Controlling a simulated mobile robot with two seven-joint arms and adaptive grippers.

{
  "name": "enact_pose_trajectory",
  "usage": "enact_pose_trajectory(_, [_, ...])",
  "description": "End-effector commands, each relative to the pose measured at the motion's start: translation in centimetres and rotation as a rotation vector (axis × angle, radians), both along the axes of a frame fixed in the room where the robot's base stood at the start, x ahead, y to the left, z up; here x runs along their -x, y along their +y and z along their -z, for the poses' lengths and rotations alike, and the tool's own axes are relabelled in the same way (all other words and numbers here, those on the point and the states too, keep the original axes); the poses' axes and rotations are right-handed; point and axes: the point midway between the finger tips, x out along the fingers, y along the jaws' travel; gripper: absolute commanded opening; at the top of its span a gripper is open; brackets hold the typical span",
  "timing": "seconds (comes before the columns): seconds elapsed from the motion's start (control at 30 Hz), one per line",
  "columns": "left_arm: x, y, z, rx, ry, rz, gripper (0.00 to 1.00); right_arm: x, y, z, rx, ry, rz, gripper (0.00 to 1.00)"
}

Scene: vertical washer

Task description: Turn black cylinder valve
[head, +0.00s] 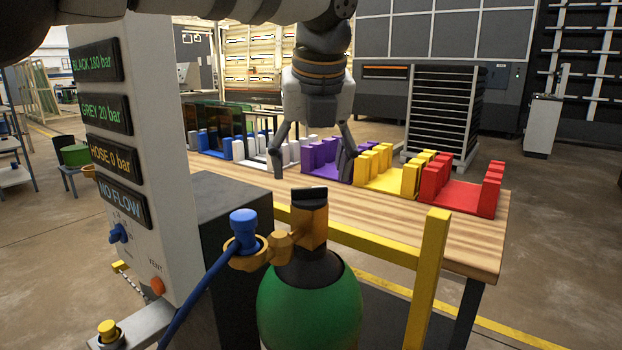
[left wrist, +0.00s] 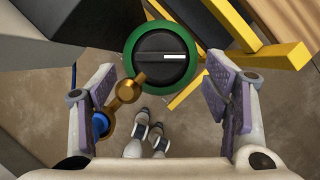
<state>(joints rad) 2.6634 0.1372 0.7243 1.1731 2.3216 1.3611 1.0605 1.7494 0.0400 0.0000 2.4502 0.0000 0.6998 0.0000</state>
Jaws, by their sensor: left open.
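The cylinder (head: 310,305) is green with a black shoulder and stands upright at the front. A brass valve (head: 309,225) with a black knob (head: 309,194) tops it. In the left wrist view the round black knob (left wrist: 155,48) has a white mark pointing right, inside the green ring of the cylinder. My left gripper (head: 313,165) is open and points down above the knob, apart from it. In the left wrist view its fingers (left wrist: 162,95) are spread wide with nothing between the pads; the knob lies beyond the tips, toward the picture's top.
A blue-capped brass fitting (head: 243,228) with a blue hose joins the valve's left side. A grey panel (head: 150,160) reads BLACK 180 bar, GREY 20 bar, HOSE 0 bar, NO FLOW. A yellow rail (head: 428,265) stands right. Coloured holders line the wooden table (head: 470,235) behind.

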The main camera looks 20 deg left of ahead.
Motion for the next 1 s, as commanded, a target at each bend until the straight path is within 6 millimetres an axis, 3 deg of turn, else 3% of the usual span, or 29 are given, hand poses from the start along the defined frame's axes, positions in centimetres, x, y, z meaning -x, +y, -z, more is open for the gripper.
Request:
enact_pose_trajectory(0.2, [-1.1, 0.5, 3.0, 0.000, 0.000, 0.000, 0.70, -0.2, 0.0, -0.1, 0.000, -0.006, 0.000, 0.00])
enact_pose_trajectory(0.5, [-1.3, 0.6, 3.5, 0.000, -0.001, 0.000, 0.70, -0.2, 0.0, -0.1, 0.000, -0.006, 0.000, 0.00])
enact_pose_trajectory(0.73, [-1.3, 0.6, 3.5, 0.000, -0.001, 0.000, 0.22, -0.2, 0.0, -0.1, 0.000, -0.006, 0.000, 0.00])
enact_pose_trajectory(1.0, [-1.3, 0.6, 3.5, -0.001, -0.001, 0.022, 0.22, -0.2, 0.0, -0.1, 0.000, -0.006, 0.000, 0.00])
